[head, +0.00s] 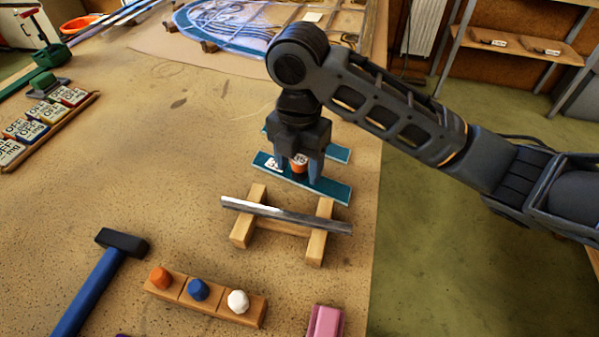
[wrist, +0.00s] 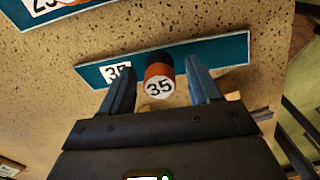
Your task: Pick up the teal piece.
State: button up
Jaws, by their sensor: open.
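A flat teal piece (head: 336,191) lies on the worktable under my gripper. It shows in the wrist view (wrist: 232,50) with a white label reading 35. An orange and black knob (wrist: 158,78), also marked 35, stands up from it. My gripper (head: 299,175) points down with its fingers apart, one on each side of the knob; it also shows in the wrist view (wrist: 160,75).
A metal bar (head: 240,206) rests on a wooden stand (head: 316,245) just in front. A wooden block (head: 165,291) with orange, blue and white lumps, a hammer (head: 90,290) and a pink block (head: 325,322) lie nearer. A leaded panel (head: 235,25) is behind. The table's middle left is clear.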

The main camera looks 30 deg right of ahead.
aim_at(302, 159)
jog(key=shift+c, duration=0.3)
grip_shut()
jog(key=shift+r, duration=0.1)
jog(key=shift+r, duration=0.45)
jog(key=r, duration=0.3)
jog(key=shift+d+r, duration=0.25)
jog(key=shift+d, duration=0.05)
jog(key=s+d+r, duration=0.1)
jog(key=d+r, duration=0.2)
jog(key=d, duration=0.2)
jog(key=s+d+r+b, duration=0.1)
jog(key=d+r, duration=0.2)
jog(key=d, duration=0.3)
jog(key=shift+r, duration=0.25)
